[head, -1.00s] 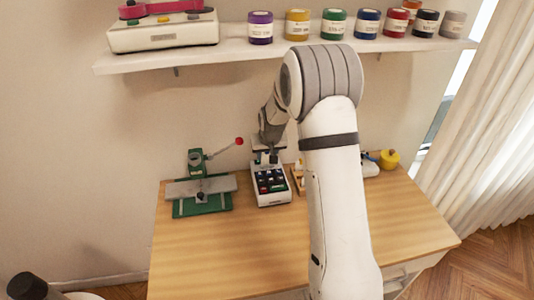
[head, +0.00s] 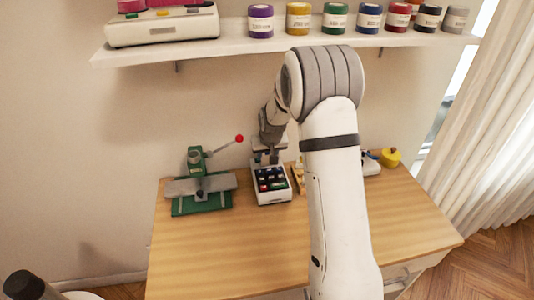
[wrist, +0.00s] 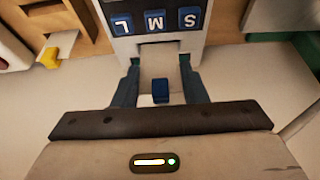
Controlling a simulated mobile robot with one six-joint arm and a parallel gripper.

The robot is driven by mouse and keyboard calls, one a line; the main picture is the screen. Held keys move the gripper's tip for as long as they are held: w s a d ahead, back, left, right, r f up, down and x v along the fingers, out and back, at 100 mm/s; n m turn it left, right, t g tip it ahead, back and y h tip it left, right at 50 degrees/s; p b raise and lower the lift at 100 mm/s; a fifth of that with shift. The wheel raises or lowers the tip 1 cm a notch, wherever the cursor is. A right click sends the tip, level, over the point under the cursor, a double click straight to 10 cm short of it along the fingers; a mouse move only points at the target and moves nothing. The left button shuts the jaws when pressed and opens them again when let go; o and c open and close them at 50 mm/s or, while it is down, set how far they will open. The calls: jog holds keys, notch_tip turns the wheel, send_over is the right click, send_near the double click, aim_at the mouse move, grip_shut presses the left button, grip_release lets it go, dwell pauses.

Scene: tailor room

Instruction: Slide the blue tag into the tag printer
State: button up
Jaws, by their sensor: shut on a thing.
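The tag printer (head: 272,196) is a white box with dark and coloured keys on the wooden table. In the wrist view its blue S, M and L keys (wrist: 155,20) show at the top, above a slot in its edge. The blue tag (wrist: 160,90) shows as a small blue block between my fingers, with a pale strip running from it to the slot. I cannot tell how far the strip enters. My gripper (wrist: 160,84) is shut on the tag, right at the printer's edge. In the head view my gripper (head: 268,155) is just behind the printer and small.
A green press with a grey plate (head: 201,190) and red-knobbed lever stands left of the printer. A yellow object (head: 390,157) lies right of my arm. A shelf (head: 230,39) with several jars hangs above. The table's front (head: 230,255) is clear.

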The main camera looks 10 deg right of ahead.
jog(key=shift+f+b, duration=1)
jog(key=shift+f, duration=0.4)
jog(key=o, duration=1)
jog(key=shift+r, duration=0.1)
jog(key=shift+b+v, duration=0.4)
jog(key=shift+v, duration=3.45)
jog(key=shift+s, duration=0.1)
jog(key=shift+s+r, duration=0.15)
jog(key=shift+r, duration=0.05)
jog(key=s+r, duration=0.3)
jog(key=s, duration=0.8)
jog(key=s+r+g, duration=0.1)
jog(key=s+r, duration=0.1)
jog(key=s, duration=0.9)
jog(key=s+r, duration=0.3)
jog(key=s, duration=0.8)
jog(key=shift+s+r+g, duration=0.4)
